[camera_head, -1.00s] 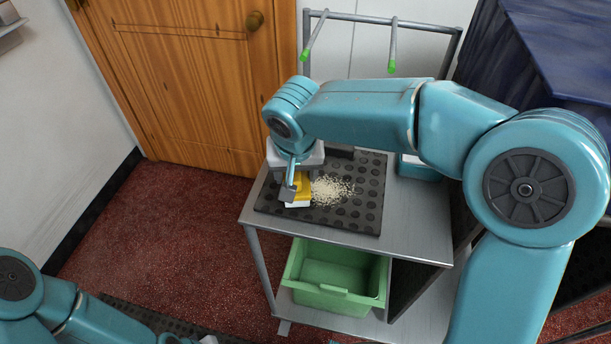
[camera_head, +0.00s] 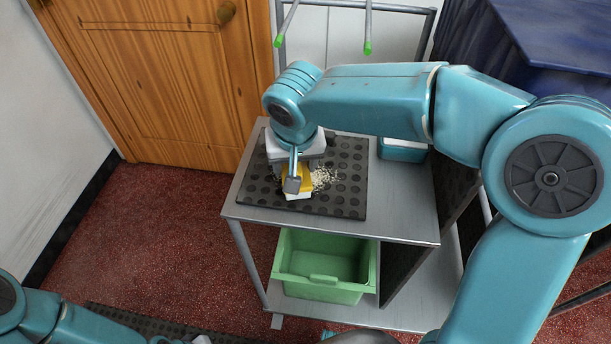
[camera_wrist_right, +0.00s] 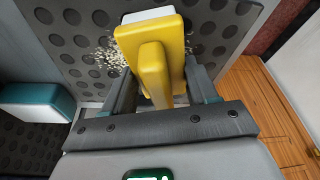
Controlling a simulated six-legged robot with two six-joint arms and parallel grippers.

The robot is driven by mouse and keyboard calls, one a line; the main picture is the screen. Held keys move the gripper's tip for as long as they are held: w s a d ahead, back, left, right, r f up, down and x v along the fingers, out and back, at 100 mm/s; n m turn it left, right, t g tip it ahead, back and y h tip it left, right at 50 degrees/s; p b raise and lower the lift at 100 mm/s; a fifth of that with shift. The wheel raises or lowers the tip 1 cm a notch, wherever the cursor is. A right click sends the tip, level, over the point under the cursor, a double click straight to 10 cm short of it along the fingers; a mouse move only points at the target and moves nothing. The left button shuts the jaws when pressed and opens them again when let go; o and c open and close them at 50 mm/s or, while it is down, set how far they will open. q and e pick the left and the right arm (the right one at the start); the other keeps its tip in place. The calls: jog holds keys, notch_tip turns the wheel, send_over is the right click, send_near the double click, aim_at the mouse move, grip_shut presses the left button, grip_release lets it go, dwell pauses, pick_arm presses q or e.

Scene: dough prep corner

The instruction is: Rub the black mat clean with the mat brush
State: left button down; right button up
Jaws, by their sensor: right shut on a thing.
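The black mat (camera_head: 345,190) with raised round dots lies on the metal cart top. The mat brush (camera_head: 303,179) has a yellow body and a white underside. My right gripper (camera_head: 292,180) is shut on it, and its white edge is down at the mat's front half. Pale crumbs (camera_head: 323,178) lie on the mat just right of the brush. In the right wrist view the brush (camera_wrist_right: 158,65) sits between the two fingers, with crumbs (camera_wrist_right: 108,55) beside it. My left arm shows at the lower left; its fingers are out of view.
A green bin (camera_head: 322,262) stands on the shelf below the cart top (camera_head: 405,210). A teal and white box (camera_head: 403,149) sits to the right of the mat. Green-tipped rods (camera_head: 367,46) stick out above the back. A wooden door (camera_head: 150,80) is behind left.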

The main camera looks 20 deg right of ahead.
jog(key=shift+f, duration=0.15)
jog(key=shift+f+b, duration=0.55)
jog(key=shift+b, duration=0.05)
jog(key=shift+r, duration=0.1)
jog(key=shift+d, duration=0.1)
jog(key=shift+s+d, duration=0.4)
jog(key=shift+d, duration=0.15)
jog(key=shift+s+d+r, duration=0.1)
jog(key=shift+s+d, duration=0.2)
jog(key=shift+d, duration=0.1)
jog(key=shift+f+b, duration=0.2)
jog(key=shift+b, duration=0.2)
jog(key=shift+r, duration=0.1)
